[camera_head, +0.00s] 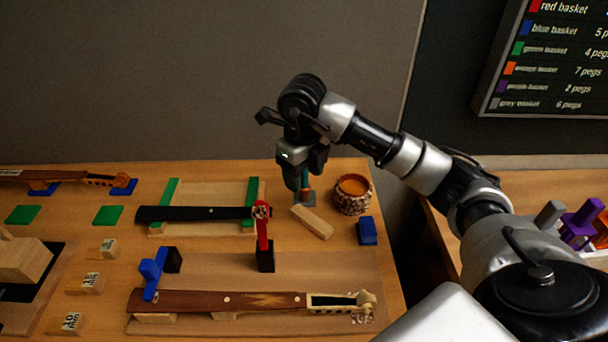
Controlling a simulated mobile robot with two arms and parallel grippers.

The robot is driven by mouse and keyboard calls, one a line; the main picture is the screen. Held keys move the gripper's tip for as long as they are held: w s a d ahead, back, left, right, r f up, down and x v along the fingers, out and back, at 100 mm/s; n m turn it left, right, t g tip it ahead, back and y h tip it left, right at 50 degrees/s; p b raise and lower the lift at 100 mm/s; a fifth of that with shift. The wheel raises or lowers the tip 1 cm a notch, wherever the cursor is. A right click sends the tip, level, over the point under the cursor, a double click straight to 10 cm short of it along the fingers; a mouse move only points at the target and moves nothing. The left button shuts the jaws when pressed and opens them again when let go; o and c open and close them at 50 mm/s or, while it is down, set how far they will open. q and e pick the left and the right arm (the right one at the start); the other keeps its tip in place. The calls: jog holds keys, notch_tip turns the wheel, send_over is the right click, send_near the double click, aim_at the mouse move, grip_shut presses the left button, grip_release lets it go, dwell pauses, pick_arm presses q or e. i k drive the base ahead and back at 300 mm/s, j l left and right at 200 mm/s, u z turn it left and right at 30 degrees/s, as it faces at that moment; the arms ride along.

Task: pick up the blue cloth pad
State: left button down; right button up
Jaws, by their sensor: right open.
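A small, thick blue piece (367,231) lies on the bench at the right, in front of the woven round pot; it may be the cloth pad. Flat blue pads also show at the far left, one (42,189) and another (124,187) under a violin neck. I cannot tell from the picture which one is cloth. My right gripper (300,186) is open and points down, behind and left of the thick blue piece, apart from it. It is just above a small grey base with a teal and orange upright, which it partly hides. My left gripper is out of view.
A wooden bar (312,222) lies below my right gripper. The round pot (352,194) holds something orange. A red clamp (263,240) stands at the middle. A violin neck (220,301) lies in front, with a blue bracket (152,272) at its left.

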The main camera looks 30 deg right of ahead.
aim_at(366, 228)
jog(key=z, duration=1.5)
